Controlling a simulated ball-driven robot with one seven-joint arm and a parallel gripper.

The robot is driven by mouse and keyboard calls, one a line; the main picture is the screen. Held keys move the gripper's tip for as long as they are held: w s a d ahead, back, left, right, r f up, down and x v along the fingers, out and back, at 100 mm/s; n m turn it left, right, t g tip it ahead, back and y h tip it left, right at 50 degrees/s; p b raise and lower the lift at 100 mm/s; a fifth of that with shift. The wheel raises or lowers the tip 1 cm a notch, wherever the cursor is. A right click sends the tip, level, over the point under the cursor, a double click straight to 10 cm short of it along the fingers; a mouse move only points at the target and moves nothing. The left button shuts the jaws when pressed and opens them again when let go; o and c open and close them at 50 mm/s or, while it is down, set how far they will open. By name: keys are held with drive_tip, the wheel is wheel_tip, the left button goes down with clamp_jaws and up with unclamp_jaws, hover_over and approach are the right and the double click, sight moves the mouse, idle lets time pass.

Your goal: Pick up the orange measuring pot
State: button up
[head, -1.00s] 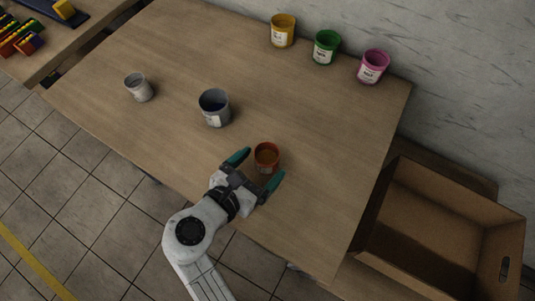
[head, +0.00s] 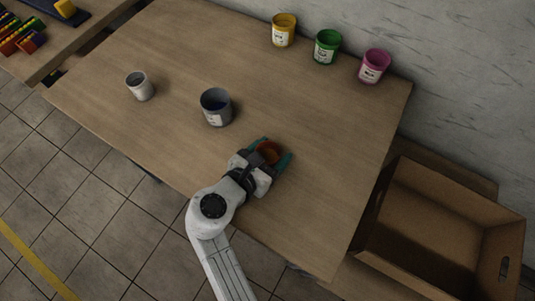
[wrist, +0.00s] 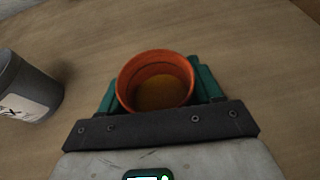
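The orange measuring pot (head: 268,150) is near the front edge of the table, with a dark orange inside. In the wrist view the pot (wrist: 155,82) stands between the two teal fingers, its open top toward the camera. My gripper (head: 271,151) is drawn in around the pot, one finger against each side, and looks shut on it. In the wrist view my gripper (wrist: 158,88) hides the pot's lower near side. I cannot tell whether the pot's base is on the table or slightly above it.
A grey pot (head: 215,107) with dark contents stands left of my gripper, and a smaller pale pot (head: 139,86) farther left. Yellow (head: 283,30), green (head: 327,46) and pink (head: 374,66) pots line the wall. An open cardboard box (head: 440,230) is at the right.

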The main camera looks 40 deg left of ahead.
drive_tip(key=c, duration=0.6)
